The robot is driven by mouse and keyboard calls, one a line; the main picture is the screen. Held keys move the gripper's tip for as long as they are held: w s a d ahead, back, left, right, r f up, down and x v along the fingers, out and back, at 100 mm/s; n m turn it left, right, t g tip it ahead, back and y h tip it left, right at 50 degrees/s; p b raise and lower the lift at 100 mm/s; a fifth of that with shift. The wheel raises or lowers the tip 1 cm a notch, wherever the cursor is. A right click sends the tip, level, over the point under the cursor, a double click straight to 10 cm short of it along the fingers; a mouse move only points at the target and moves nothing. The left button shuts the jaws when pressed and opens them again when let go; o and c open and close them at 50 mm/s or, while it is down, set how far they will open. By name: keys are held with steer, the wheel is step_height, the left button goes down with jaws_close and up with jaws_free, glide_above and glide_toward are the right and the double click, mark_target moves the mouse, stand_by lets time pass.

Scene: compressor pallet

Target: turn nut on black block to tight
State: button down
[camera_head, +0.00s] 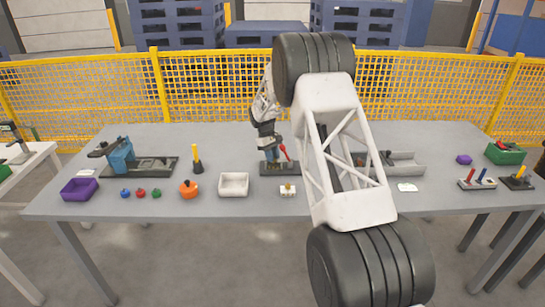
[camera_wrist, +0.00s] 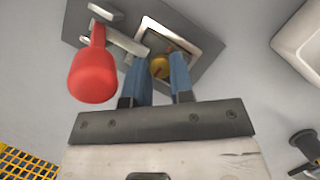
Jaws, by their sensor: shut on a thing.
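My gripper (camera_wrist: 163,66) has its two blue fingers on either side of a small brass-yellow nut (camera_wrist: 160,68) in the wrist view. It is shut on the nut, which has a dark mark on top. The nut sits inside a silver-edged square frame on a dark plate (camera_wrist: 85,22). The head view shows my gripper (camera_head: 268,143) reaching down over that dark plate (camera_head: 296,171). The fingertips and nut are hard to make out there. I cannot tell how tight the nut is.
A red-handled clamp (camera_wrist: 93,76) stands close beside the fingers; it also shows in the head view (camera_head: 285,151). A white tray (camera_head: 233,186) lies left of the plate. A white block with a brass piece (camera_head: 288,189) lies in front. My arm hides some of the table.

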steer(key=shift+m, duration=0.4)
steer(key=c, duration=1)
jaws_free()
steer(key=shift+v, duration=3.9)
steer(key=shift+d, duration=0.1)
